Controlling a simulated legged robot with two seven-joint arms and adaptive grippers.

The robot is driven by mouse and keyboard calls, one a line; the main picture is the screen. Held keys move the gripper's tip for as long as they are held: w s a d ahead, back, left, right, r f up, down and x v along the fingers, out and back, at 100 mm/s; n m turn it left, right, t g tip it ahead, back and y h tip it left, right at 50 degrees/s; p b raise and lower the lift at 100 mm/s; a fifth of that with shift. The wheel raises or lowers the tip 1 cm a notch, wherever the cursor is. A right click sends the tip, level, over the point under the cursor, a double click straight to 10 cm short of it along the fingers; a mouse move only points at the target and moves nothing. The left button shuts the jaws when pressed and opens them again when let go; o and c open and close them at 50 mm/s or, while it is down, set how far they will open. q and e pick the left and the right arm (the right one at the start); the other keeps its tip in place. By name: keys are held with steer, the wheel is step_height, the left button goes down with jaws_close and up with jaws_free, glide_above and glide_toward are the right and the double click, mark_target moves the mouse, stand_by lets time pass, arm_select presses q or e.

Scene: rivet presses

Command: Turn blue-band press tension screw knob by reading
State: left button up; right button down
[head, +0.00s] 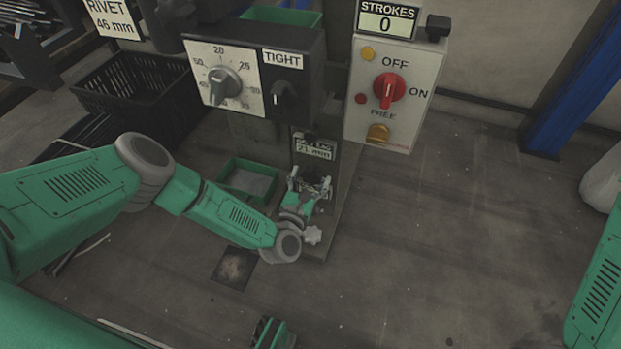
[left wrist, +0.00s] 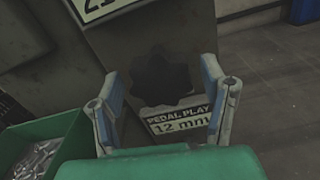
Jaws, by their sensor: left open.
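In the left wrist view a dark, star-shaped knob (left wrist: 168,82) sits on the grey press post above a "PEDAL PLAY 12 mm" label (left wrist: 180,118). My left gripper (head: 309,180) is low in front of the press post in the head view. In the wrist view its open fingers (left wrist: 163,80) stand on either side of the star knob, with nothing seen held; contact cannot be told. A dial panel (head: 207,51) carries a grey pointer knob (head: 222,84). A small black knob (head: 286,96) sits under the "TIGHT" label (head: 283,60). No blue band shows on the press.
A white control box (head: 355,115) has a red switch (head: 389,89) and a "STROKES 0" counter (head: 386,20). A green bin (head: 236,163) stands beside the post; black crates are at left. A blue column (head: 572,82) is at right. The floor between is clear.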

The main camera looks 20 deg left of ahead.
arm_select(q)
steer(key=c, duration=1.2)
steer(key=shift+o, duration=0.2)
steer(key=shift+m, duration=0.3)
steer(key=m, duration=0.4)
steer(key=shift+d, duration=0.15)
steer(key=m, duration=0.6)
steer(key=shift+d+f, duration=0.1)
steer(key=m, duration=0.4)
steer(key=shift+s+f, duration=0.1)
steer(key=m, duration=0.5)
steer(key=shift+f+p, duration=0.15)
steer(key=shift+p, duration=0.25)
steer(key=shift+s+m, duration=0.1)
steer(key=shift+m, duration=0.4)
